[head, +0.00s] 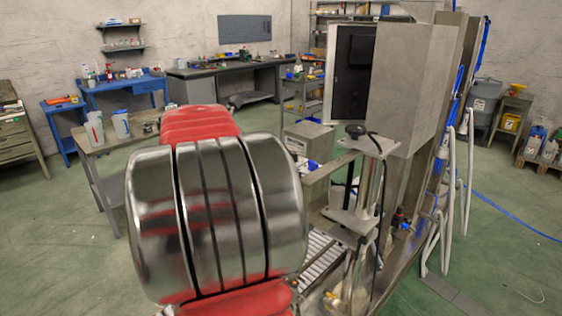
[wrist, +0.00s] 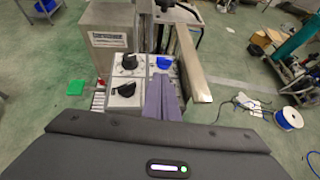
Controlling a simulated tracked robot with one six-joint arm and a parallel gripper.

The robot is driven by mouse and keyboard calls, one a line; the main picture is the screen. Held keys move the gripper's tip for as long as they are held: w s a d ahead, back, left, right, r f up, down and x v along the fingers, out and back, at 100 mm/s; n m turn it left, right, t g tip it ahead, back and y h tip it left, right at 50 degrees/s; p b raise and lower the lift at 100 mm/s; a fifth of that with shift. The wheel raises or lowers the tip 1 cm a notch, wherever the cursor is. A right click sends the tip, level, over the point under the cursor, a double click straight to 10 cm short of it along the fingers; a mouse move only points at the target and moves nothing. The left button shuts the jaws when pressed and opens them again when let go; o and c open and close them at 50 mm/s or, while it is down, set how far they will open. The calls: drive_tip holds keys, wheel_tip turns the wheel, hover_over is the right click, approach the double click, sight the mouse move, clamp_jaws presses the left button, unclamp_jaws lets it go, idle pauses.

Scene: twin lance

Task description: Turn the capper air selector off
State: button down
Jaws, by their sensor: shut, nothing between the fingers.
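In the wrist view, a small grey control box carries two black rotary knobs, an upper one (wrist: 129,61) on a pale dial and a lower one (wrist: 123,90) with its handle lying roughly crosswise. I cannot tell from any label which is the capper air selector. My gripper (wrist: 160,80) shows as two purple-grey fingers held together, shut and empty, just right of the lower knob and apart from it in the picture. In the head view my own arm covers the middle, and the gripper and knobs cannot be made out.
A blue part (wrist: 163,62) sits right of the upper knob. A metal rail (wrist: 193,65) runs along the right, and a grey cabinet (wrist: 110,38) stands behind the box. In the head view, a tall steel machine (head: 400,85) stands right of my arm.

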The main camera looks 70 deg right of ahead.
sight(309, 164)
idle(0.3)
drive_tip(key=x, duration=1)
